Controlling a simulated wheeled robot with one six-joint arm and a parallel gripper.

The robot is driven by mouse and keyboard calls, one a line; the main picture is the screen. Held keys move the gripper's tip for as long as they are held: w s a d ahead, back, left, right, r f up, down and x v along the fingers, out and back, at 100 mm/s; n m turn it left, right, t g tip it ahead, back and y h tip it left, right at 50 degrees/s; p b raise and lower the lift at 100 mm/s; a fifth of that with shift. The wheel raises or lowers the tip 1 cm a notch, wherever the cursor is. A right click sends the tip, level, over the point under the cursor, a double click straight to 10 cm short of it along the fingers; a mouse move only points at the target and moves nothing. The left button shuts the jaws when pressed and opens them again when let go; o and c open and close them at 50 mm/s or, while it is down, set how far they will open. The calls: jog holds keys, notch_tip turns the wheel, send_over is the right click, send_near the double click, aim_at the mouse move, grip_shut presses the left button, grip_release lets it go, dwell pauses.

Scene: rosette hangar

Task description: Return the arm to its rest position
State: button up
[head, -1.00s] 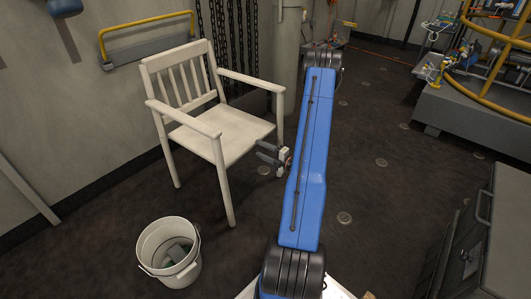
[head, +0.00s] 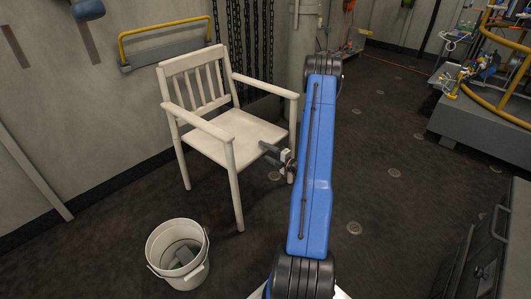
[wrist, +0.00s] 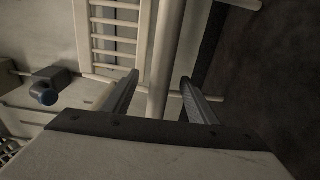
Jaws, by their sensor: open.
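My arm reaches out in the middle of the head view, its blue link in front. My gripper (head: 267,154) shows at the left of that link, in front of the white chair's seat (head: 236,138). In the wrist view my gripper (wrist: 160,92) has its two fingers apart, with nothing seen held between them. A pale bar of the chair (wrist: 165,55) passes behind the gap between the fingers. I cannot tell whether the gripper touches the chair.
A white bucket (head: 178,253) with grey and green items inside stands on the floor in front of the chair. A dark cabinet (head: 497,240) is at the lower right. A grey platform with yellow rails (head: 478,125) is at the right. Dark floor lies open between them.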

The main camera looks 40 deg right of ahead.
aim_at(249, 143)
grip_shut()
jog(key=shift+w, duration=0.1)
jog(key=shift+w+a, duration=0.2)
jog(key=shift+w, duration=1.05)
jog(key=shift+w+a, duration=0.15)
jog(key=shift+w, duration=1.15)
jog(key=shift+w+a, duration=0.15)
jog(key=shift+w, duration=1.05)
jog(key=shift+w+a, duration=0.15)
jog(key=shift+w, duration=1.1)
